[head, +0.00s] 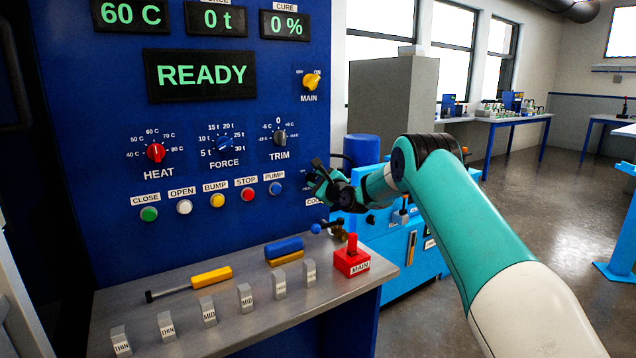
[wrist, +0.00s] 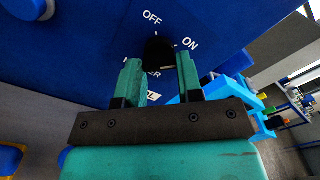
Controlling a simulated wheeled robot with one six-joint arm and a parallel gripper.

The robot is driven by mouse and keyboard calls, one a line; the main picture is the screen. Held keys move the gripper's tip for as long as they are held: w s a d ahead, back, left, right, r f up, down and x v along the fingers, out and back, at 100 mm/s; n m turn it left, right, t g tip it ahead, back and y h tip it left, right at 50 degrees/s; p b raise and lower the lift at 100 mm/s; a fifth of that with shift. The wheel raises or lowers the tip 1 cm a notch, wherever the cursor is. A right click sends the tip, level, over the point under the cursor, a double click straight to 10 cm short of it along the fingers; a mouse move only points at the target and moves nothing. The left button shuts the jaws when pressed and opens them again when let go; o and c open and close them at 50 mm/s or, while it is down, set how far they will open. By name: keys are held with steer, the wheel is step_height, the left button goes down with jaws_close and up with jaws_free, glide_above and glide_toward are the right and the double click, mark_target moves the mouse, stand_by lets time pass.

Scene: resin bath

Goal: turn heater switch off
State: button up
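The heater switch (wrist: 159,54) is a dark round knob on the blue panel, seen in the wrist view. OFF is printed at its upper left and ON at its right. Which mark the knob points to is too dark to tell. My gripper (wrist: 158,68) is open, with one green finger on each side of the knob; I cannot tell whether they touch it. In the head view my gripper (head: 318,180) is at the panel's right edge and hides the switch.
On the panel are the yellow MAIN knob (head: 312,81), the red HEAT knob (head: 156,153) and a row of buttons, with the blue PUMP button (head: 276,188) nearest my gripper. The grey shelf (head: 240,325) below holds blocks, a yellow-handled tool (head: 211,277) and a red MAIN block (head: 351,262).

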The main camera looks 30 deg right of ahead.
steer(key=c, duration=0.3)
steer(key=shift+n+b, duration=6.05)
steer(key=shift+n, duration=2.95)
steer(key=shift+r, duration=0.1)
steer(key=o, duration=0.9)
